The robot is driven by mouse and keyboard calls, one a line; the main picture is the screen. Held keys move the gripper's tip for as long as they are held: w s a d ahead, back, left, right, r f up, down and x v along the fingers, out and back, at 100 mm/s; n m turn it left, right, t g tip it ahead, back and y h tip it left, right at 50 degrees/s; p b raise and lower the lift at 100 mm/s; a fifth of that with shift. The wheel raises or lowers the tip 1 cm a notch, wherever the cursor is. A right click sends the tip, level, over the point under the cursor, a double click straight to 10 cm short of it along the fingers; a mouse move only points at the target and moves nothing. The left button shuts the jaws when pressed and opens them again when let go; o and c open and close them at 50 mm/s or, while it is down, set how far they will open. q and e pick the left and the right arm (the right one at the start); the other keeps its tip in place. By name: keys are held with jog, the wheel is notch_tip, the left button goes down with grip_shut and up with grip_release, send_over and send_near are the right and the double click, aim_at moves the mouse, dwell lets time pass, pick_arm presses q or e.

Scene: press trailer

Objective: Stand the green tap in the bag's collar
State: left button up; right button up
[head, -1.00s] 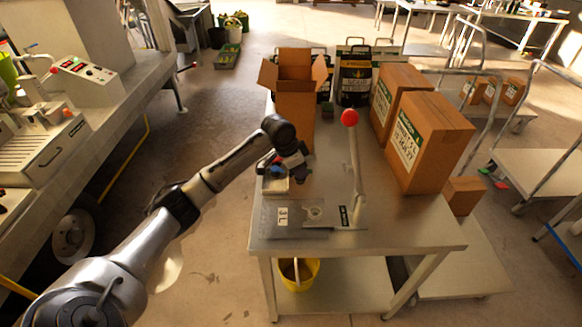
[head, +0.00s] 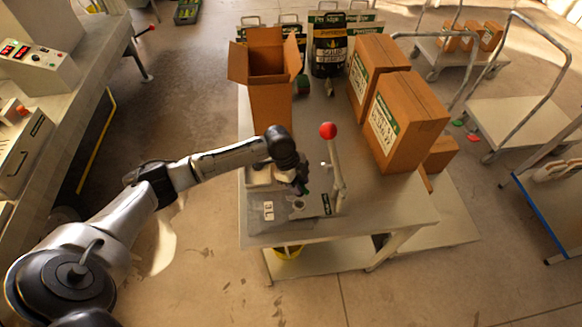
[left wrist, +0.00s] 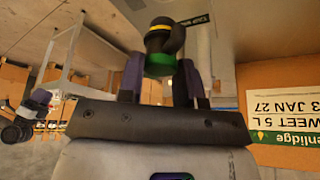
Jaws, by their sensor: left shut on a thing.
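My left gripper (head: 303,187) is shut on the green tap. In the left wrist view the tap (left wrist: 160,55) shows a green end between the two fingers (left wrist: 160,82), a yellow ring and a black body beyond them. In the head view only a little green shows under the dark gripper. The silver bag (head: 282,214), marked 3L, lies flat near the table's front left. Its collar (head: 297,205) is just below the gripper; I cannot tell whether the tap touches it. My right gripper is not in view.
A lever with a red knob (head: 328,130) stands right of the bag. An open carton (head: 268,100) stands behind the gripper. Tall closed cartons (head: 402,120) stand at the right. A pale tray (head: 258,176) sits behind the bag. The table's front right (head: 390,210) is clear.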

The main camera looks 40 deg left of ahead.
pick_arm(q)
jog(key=shift+s+d+m+g, duration=0.1)
jog(key=shift+d+m+g, duration=0.25)
jog(key=shift+m, duration=0.25)
jog(key=shift+a, duration=0.1)
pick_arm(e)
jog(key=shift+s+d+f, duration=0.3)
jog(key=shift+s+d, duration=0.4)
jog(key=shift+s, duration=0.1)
pick_arm(q)
jog(key=shift+f, duration=0.25)
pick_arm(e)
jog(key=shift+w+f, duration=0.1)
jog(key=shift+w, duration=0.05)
pick_arm(q)
jog(key=shift+f+b, duration=0.1)
jog(key=shift+b, duration=0.25)
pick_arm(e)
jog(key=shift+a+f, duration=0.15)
pick_arm(q)
jog(key=shift+f+b, duration=1.95)
jog(key=shift+b, duration=0.1)
jog(key=shift+f+b, duration=0.35)
jog(key=shift+f, duration=0.65)
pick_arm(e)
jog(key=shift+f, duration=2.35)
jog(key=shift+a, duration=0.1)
